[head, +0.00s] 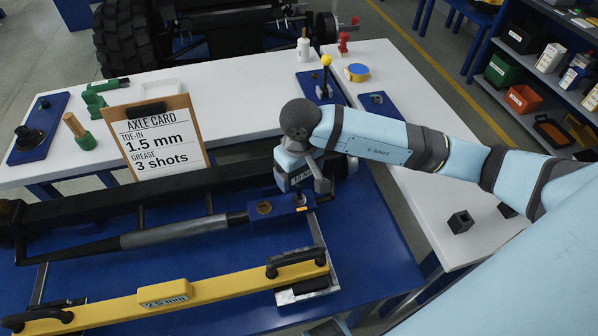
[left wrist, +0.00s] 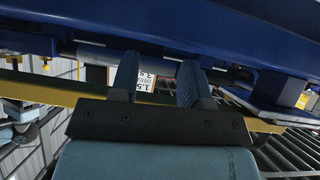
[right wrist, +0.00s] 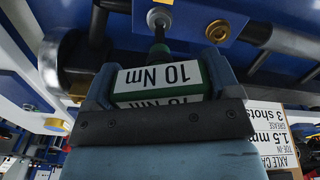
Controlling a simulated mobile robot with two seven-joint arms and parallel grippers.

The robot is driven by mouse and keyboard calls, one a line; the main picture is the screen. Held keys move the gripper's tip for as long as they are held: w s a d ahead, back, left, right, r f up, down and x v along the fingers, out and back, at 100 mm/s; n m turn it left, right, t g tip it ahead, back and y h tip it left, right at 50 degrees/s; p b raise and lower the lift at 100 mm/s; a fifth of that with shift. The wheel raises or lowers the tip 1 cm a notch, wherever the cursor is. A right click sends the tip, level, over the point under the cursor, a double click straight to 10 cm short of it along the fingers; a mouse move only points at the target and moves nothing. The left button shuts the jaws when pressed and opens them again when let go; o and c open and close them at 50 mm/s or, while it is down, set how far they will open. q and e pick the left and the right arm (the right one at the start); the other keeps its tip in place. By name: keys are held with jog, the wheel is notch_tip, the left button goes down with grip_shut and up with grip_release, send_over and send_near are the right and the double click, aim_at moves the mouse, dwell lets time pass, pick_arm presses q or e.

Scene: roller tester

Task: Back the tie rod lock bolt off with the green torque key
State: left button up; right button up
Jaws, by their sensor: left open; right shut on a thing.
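The green torque key (right wrist: 206,78) carries a white "10 Nm" label. My right gripper (head: 304,184) is shut on its body, as the right wrist view shows. The key's dark shaft points at the blue block on the end of the tie rod (head: 180,231). Its tip is at or very near a round metal bolt head (right wrist: 160,17); I cannot tell whether it is seated. A second brass-coloured round fitting (right wrist: 217,31) sits beside it and shows in the head view (head: 264,207). My left gripper (left wrist: 158,75) is open and empty, below the blue bench structure.
A yellow bar (head: 215,287) marked "2.5 mm" lies along the front. The axle card (head: 160,140) stands behind the tie rod, left of my right arm. White tables (head: 230,90) behind hold bottles, a tape roll (head: 357,72) and fixtures. A shelf (head: 540,70) stands far right.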

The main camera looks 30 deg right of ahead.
pick_arm(q)
jog(key=shift+f, duration=0.15)
pick_arm(e)
jog(key=shift+f, duration=0.15)
pick_arm(q)
jog(key=shift+f+b, duration=0.2)
jog(key=shift+b, duration=0.1)
pick_arm(e)
jog(key=shift+f, duration=0.1)
pick_arm(q)
jog(key=shift+f+b, duration=0.1)
jog(key=shift+b, duration=0.55)
pick_arm(e)
jog(key=shift+s+f, duration=0.1)
jog(key=shift+f, duration=0.5)
jog(key=shift+r, duration=0.15)
jog(key=shift+r, duration=0.4)
pick_arm(q)
jog(key=shift+f+b, duration=0.15)
jog(key=shift+b, duration=0.65)
jog(key=shift+s, duration=0.1)
